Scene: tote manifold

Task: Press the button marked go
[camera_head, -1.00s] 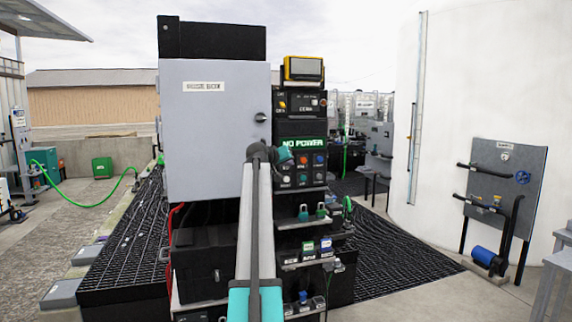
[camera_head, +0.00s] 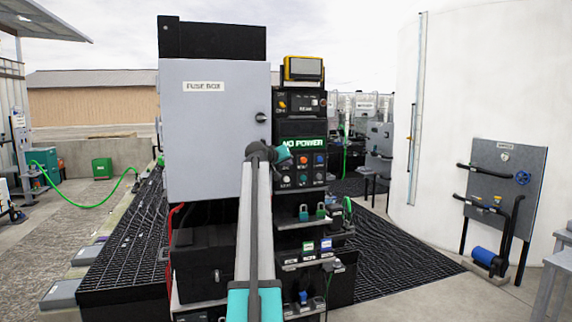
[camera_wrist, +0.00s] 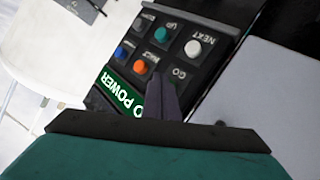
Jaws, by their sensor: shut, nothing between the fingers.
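The button panel (camera_head: 312,176) is on the black control stack, under a green NO POWER sign (camera_head: 304,142). In the wrist view the panel appears turned over, with a white button (camera_wrist: 193,48) by NEXT, a teal button (camera_wrist: 160,35) by UP, a red-orange button (camera_wrist: 140,67) and a blue button (camera_wrist: 120,55). The GO label (camera_wrist: 180,72) shows beside my gripper (camera_wrist: 162,84). No button shows by that label; my dark fingers cover that spot. My gripper is shut, with its tips close in front of the panel; I cannot tell whether they touch it.
A grey fuse box (camera_head: 215,130) stands just left of the panel, close to my arm. Small shelves with padlocks (camera_head: 320,212) are below the panel. A white tank (camera_head: 470,80) and a valve board (camera_head: 500,180) stand at right. Dark grating (camera_head: 400,262) covers the floor.

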